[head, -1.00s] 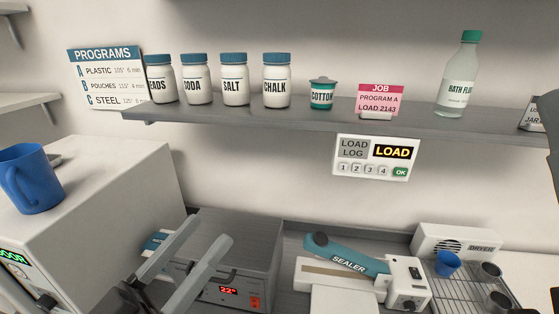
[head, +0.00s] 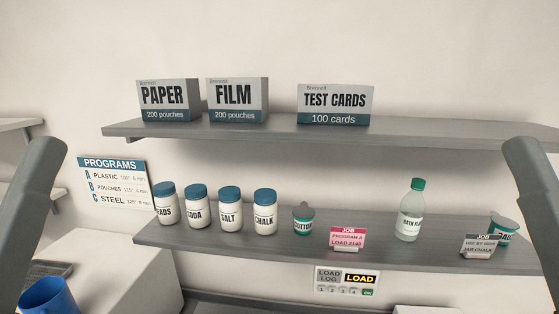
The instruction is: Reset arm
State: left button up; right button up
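A grey link of my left arm (head: 38,205) rises at the left edge of the head view. A similar link of my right arm (head: 537,195) rises at the right edge. Neither gripper shows in the view, so I cannot see its fingers or whether it holds anything.
The upper shelf (head: 280,132) carries PAPER (head: 166,98), FILM (head: 236,98) and TEST CARDS (head: 335,103) boxes. The lower shelf (head: 280,252) holds several blue-lidded jars, a cotton pot (head: 303,221), job cards and a bottle (head: 410,213). A blue mug (head: 48,296) stands lower left.

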pick_arm(q)
notch_tip(320, 180, up, 4)
jog(key=shift+r+p, duration=0.2)
jog(key=shift+p, duration=0.75)
pick_arm(e)
notch_tip(320, 180, up, 4)
jog(key=shift+r, duration=0.15)
dwell(6.5)
